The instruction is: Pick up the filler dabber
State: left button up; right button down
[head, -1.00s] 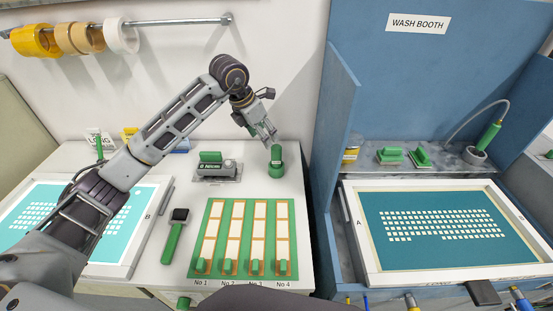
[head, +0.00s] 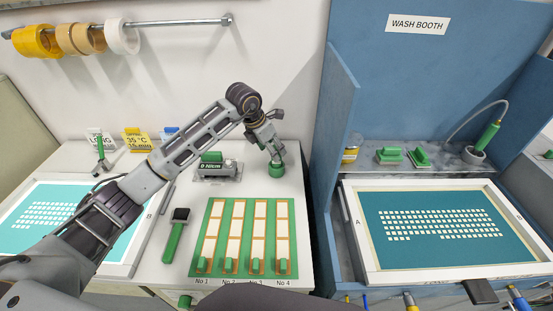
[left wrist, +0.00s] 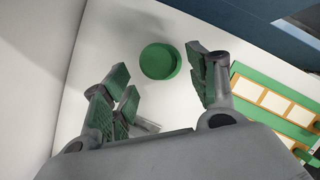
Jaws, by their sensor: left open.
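The filler dabber appears to be the green round piece (head: 276,170) on the white bench, near the bench's right edge. Its upper part is hidden behind my left gripper (head: 275,154) in the head view. In the left wrist view the dabber shows as a green disc (left wrist: 160,61) between the spread fingers, slightly beyond them. My left gripper (left wrist: 163,88) is open, its fingers around or just above the dabber; I cannot tell if they touch it. My right gripper is not in view.
A grey gauge with a green handle (head: 212,168) stands left of the dabber. A green board with several strips (head: 247,206) lies in front. A green-handled tool (head: 174,240) lies beside it. The blue wash booth wall (head: 338,130) rises at right.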

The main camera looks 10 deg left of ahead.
pick_arm(q)
jog(key=shift+p+x, duration=0.3)
jog(key=shift+x, duration=0.5)
jog(key=x, duration=0.2)
jog(key=shift+w+d+f, duration=0.15)
jog(key=shift+d+f, duration=0.1)
jog(key=shift+f, duration=0.05)
jog(key=shift+w+d+f+p, duration=0.1)
jog(key=shift+f+p, duration=0.2)
jog(key=shift+f, duration=0.05)
jog(key=c, duration=1.1)
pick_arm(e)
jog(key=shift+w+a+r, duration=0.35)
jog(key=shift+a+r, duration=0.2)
